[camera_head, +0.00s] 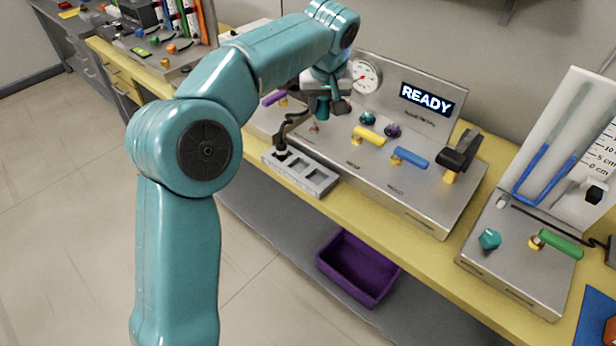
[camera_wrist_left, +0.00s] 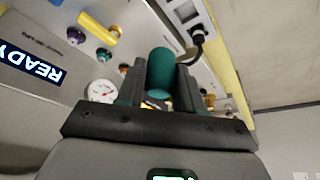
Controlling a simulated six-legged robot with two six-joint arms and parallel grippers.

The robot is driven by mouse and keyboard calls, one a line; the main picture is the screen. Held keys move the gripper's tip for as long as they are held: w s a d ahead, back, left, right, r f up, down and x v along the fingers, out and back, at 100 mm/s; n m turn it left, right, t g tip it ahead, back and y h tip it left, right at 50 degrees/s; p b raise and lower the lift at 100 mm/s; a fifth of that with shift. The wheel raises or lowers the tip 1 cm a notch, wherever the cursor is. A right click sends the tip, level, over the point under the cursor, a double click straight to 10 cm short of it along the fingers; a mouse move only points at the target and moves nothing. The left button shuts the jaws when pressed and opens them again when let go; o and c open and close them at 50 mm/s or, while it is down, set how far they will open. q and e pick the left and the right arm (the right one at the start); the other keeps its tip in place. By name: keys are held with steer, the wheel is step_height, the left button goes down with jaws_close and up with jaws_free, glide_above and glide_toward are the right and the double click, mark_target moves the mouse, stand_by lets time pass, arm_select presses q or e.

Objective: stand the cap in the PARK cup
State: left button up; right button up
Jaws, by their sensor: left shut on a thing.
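A dark green cylindrical cap (camera_wrist_left: 160,72) is held between the two fingers of my left gripper (camera_wrist_left: 159,86). In the head view my left gripper (camera_head: 327,106) hangs above the left part of the steel panel, and the cap (camera_head: 322,104) shows as a small green piece at the fingers. The cap looks clear of the panel, but the gap beneath it is hard to judge. I cannot pick out a cup marked PARK; the labels are too small to read. My right gripper is not in view.
A steel panel (camera_head: 425,205) carries a gauge (camera_head: 366,77), a READY display (camera_head: 427,99), yellow (camera_head: 369,136) and blue (camera_head: 410,157) handles and a black lever (camera_head: 459,155). A grey slotted block (camera_head: 318,182) with a black cabled plug (camera_head: 282,151) sits in front. A purple bin (camera_head: 357,268) stands below.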

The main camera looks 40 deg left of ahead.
arm_select(q)
steer(key=shift+a, duration=0.4)
steer(key=shift+a+f, duration=0.15)
steer(key=shift+f, duration=0.15)
step_height(320, 180, down, 16)
steer(key=shift+r+b, duration=0.25)
steer(key=shift+b, duration=0.9)
step_height(320, 180, down, 4)
steer(key=shift+w+f, duration=0.1)
steer(key=shift+f, duration=0.2)
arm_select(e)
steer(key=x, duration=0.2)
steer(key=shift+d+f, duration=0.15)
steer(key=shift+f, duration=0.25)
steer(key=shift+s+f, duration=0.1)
